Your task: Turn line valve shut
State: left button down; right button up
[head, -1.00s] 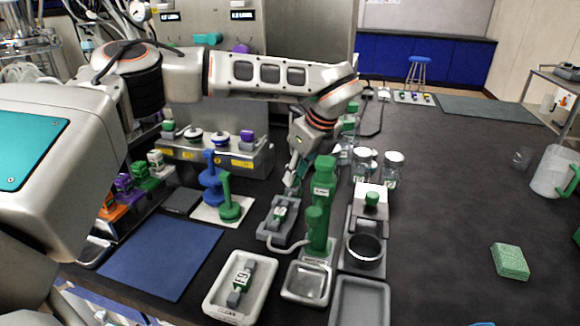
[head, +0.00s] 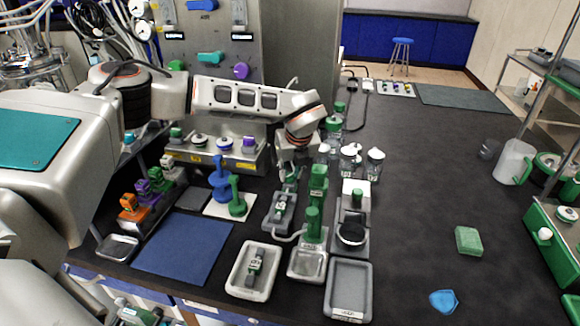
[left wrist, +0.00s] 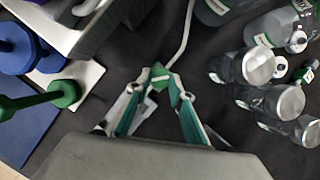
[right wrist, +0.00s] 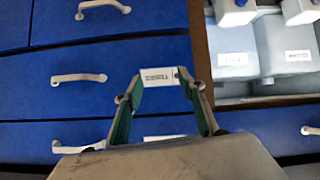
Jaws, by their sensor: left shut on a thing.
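The line valve is a grey block (head: 282,212) with a white label and a green handle. It stands on the dark bench, just left of a tall green post (head: 316,190). My left gripper (head: 290,180) reaches down to its far end from above. In the left wrist view, my left fingers (left wrist: 160,82) close on a small green handle (left wrist: 161,74), with a pale tube running up from it. The gripper hides part of the valve. My right gripper (right wrist: 157,78) is open and empty in front of blue drawers (right wrist: 110,60).
Lidded jars (head: 374,165) stand right of the left wrist. Blue and green handled tools (head: 237,207) stand on a white plate to the left. Trays (head: 349,290) lie at the front. The bench right of the trays is mostly clear, with a green sponge (head: 468,240).

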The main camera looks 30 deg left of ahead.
pick_arm(q)
jog(key=m, duration=0.1)
jog(key=m+h, duration=0.1)
jog(key=m, duration=0.1)
jog(key=m+p, duration=0.1)
jog(key=shift+s+a+f+m+t+h, duration=0.2)
jog(key=shift+s+m+t+h, duration=0.1)
jog(key=shift+m+t, duration=0.1)
jog(key=m+h, duration=0.1)
jog(key=m, duration=0.1)
jog(key=m+h+p, duration=0.1)
jog(key=m, duration=0.2)
jog(key=shift+a, duration=0.2)
pick_arm(e)
jog(key=r, duration=0.3)
jog(key=shift+w+r, duration=0.1)
jog(key=shift+w, duration=0.25)
pick_arm(q)
jog(key=shift+m, duration=0.4)
jog(key=c, duration=1.8)
grip_release()
jog(key=shift+w, duration=0.1)
pick_arm(e)
jog(key=shift+r, duration=0.15)
pick_arm(q)
jog(key=shift+r, duration=0.1)
pick_arm(e)
jog(key=shift+d, duration=0.15)
